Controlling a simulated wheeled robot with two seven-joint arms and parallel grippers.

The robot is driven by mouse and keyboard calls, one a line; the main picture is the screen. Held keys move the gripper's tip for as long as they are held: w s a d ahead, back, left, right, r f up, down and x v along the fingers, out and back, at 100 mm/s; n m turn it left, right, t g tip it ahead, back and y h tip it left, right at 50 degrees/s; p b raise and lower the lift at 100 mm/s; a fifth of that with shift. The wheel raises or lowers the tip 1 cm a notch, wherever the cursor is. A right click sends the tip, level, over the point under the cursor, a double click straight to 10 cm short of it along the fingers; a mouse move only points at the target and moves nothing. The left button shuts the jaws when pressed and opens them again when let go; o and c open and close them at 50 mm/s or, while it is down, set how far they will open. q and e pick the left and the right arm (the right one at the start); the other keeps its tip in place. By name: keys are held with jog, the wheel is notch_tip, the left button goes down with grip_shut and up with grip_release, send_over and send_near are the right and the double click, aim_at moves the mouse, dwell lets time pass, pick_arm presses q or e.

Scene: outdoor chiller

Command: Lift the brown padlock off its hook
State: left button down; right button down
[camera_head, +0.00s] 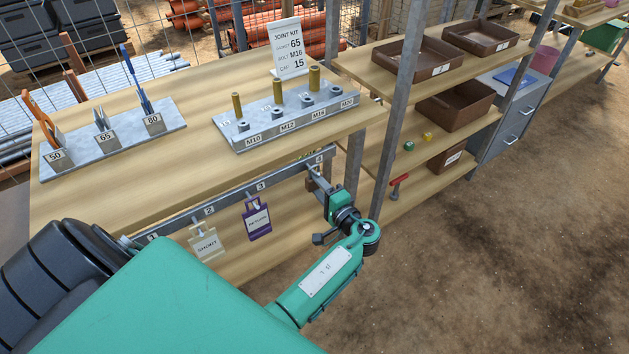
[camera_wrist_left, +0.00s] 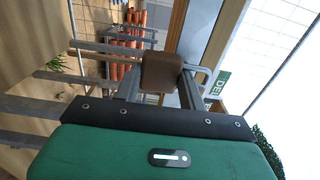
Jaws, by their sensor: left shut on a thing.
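My left gripper (camera_head: 322,188) is at the right end of the grey hook rail (camera_head: 240,193), by the mark 4. In the left wrist view the brown padlock (camera_wrist_left: 161,72) sits between the two fingers of my left gripper (camera_wrist_left: 160,86), which is shut on it. A grey metal loop (camera_wrist_left: 204,76) shows beside the padlock, at its right. In the head view the gripper mostly hides the padlock. I cannot tell whether its shackle is still around the hook. My right gripper is not in view.
A shelf post (camera_head: 397,110) stands close at the right.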

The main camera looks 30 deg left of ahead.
pick_arm(q)
jog(key=v, duration=0.6)
dwell(0.7)
jog(key=shift+r, duration=0.1)
jog(key=c, duration=1.6)
grip_release()
grip_shut()
jog(key=shift+a, duration=0.1)
